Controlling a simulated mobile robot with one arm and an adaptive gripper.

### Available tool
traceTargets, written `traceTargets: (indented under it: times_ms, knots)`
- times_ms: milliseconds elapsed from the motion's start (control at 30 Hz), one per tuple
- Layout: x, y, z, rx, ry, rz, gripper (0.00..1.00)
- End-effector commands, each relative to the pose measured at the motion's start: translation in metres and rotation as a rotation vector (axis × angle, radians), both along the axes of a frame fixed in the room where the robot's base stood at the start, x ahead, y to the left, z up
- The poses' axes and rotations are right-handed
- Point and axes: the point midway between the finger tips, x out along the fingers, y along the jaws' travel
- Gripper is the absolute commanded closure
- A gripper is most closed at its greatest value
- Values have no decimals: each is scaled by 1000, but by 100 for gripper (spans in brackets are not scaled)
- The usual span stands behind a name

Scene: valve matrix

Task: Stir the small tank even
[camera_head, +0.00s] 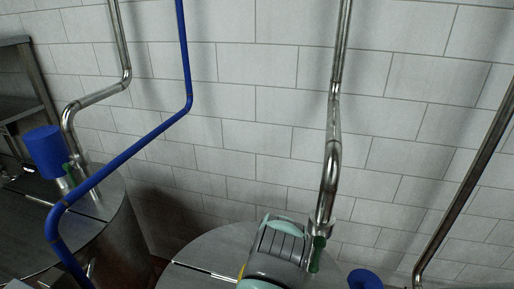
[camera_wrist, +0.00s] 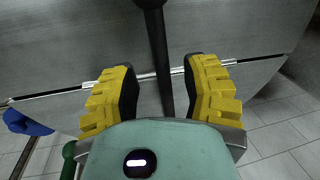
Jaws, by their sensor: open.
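A round steel tank (camera_head: 205,250) with a flat lid stands at the bottom centre of the head view, partly hidden by my arm. In the wrist view its metal lid (camera_wrist: 230,35) fills the top, crossed by a bright seam. My gripper (camera_wrist: 158,80) has two yellow ridged fingers, spread apart above the lid. A dark upright-looking rod (camera_wrist: 163,55) with a thicker dark end at the top edge shows between the fingers, with gaps on both sides. Its lower end is hidden behind my gripper. The tank's contents are not visible.
A green valve handle (camera_head: 317,254) sits on a steel pipe (camera_head: 330,175) close beside my arm. A blue part (camera_head: 365,279) is at the right. A second steel tank (camera_head: 115,235), blue cylinder (camera_head: 45,152) and blue pipe (camera_head: 125,150) stand left. Tiled floor (camera_wrist: 280,140) shows at right.

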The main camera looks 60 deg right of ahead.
Motion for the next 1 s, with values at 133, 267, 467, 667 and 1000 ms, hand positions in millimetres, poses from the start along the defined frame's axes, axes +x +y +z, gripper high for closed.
traceTargets:
  times_ms: [133, 267, 467, 667, 1000]
  knots:
    - [-5, -3, 26, -7, 0, 1, 55]
    - [-11, -6, 55, -9, 1, 0, 55]
    - [-17, -6, 85, 1, 6, 2, 55]
    - [-20, -6, 98, 1, 5, 1, 55]
    - [-19, -6, 103, 2, 2, 2, 55]
